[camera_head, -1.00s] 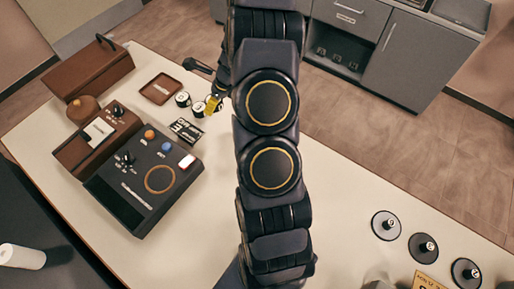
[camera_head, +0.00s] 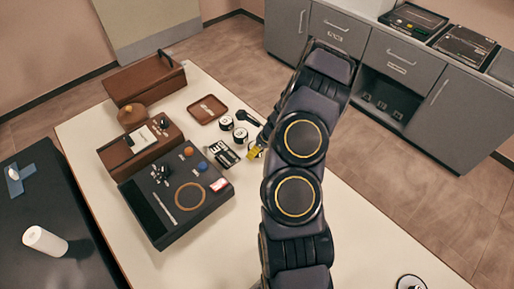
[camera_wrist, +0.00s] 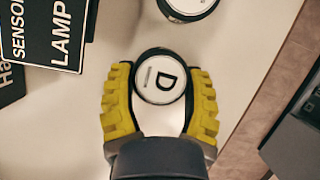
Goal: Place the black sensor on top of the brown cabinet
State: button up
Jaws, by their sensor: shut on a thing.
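A round black sensor (camera_wrist: 160,78) with a white face marked "D" sits between my gripper's yellow fingers in the wrist view. My gripper (camera_head: 254,152) is shut on it, low over the white table. In the head view the arm and fingers make the held sensor hard to pick out. A second round piece with a white face (camera_wrist: 188,4) is just beyond it, cut by the frame edge. The brown cabinet (camera_head: 146,80), a box with a handle on top, stands at the table's far left corner. I see nothing on its top apart from the handle.
A brown tray (camera_head: 208,109), a black handled tool (camera_head: 248,117) and a "SENSOR LAMP" box (camera_head: 224,153) lie near my gripper. A black console (camera_head: 175,195), a brown control box (camera_head: 140,147) and a brown dome (camera_head: 131,115) fill the left side. Grey cupboards (camera_head: 440,110) stand beyond.

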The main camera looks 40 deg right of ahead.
jog(key=o, duration=1.1)
jog(key=shift+f, duration=0.1)
jog(key=shift+c, duration=0.2)
